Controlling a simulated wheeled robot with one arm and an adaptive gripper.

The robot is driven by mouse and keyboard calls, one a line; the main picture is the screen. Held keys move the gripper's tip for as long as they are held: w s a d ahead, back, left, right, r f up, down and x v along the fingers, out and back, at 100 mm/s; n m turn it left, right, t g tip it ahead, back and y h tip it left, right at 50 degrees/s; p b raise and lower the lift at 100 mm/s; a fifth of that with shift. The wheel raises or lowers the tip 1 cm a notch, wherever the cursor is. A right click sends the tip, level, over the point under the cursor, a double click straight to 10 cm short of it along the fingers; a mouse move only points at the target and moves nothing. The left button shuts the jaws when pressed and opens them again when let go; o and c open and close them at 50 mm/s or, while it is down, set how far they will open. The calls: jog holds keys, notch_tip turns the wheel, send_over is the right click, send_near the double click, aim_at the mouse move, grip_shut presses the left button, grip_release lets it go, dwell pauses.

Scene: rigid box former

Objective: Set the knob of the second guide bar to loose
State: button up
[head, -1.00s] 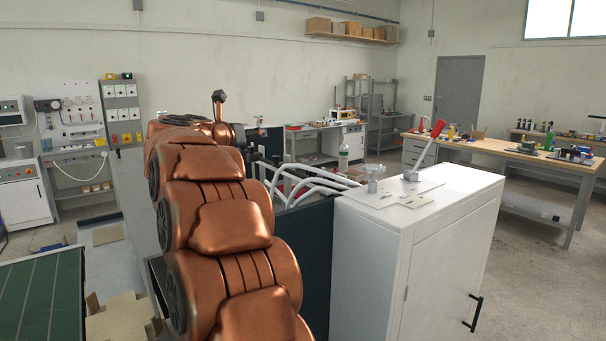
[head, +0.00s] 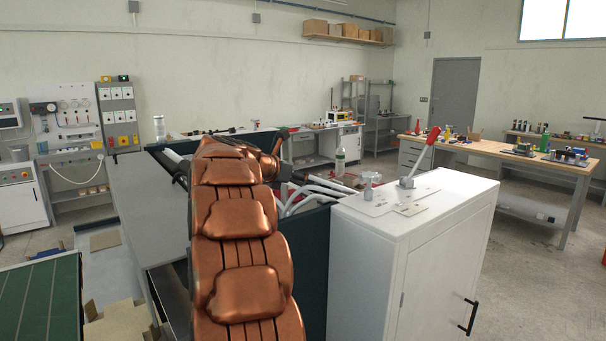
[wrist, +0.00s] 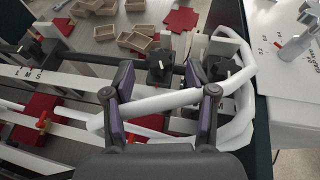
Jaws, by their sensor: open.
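In the wrist view, my gripper (wrist: 158,82) is open, its two dark fingers spread over the box former. A black knob (wrist: 160,64) with a white pointer mark shows between and just beyond the fingertips, apart from them. A second black knob (wrist: 220,69) with a white mark is right of the right finger. Another dark knob (wrist: 32,46) is at the far left. I cannot tell which knob belongs to the second guide bar. A white curved rail (wrist: 165,103) crosses between the fingers. In the head view, my arm hides the gripper and knobs.
A white cabinet (head: 380,250) with a red-handled lever (head: 424,150) stands on the right. A clear bottle (head: 340,162) is behind the machine. White guide rails (head: 312,193) lie close beside my arm.

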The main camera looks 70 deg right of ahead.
jog(key=shift+s+d+f, duration=0.15)
jog(key=shift+d+f, duration=0.2)
jog(key=shift+d, duration=0.3)
jog(key=shift+c, duration=0.4)
grip_shut()
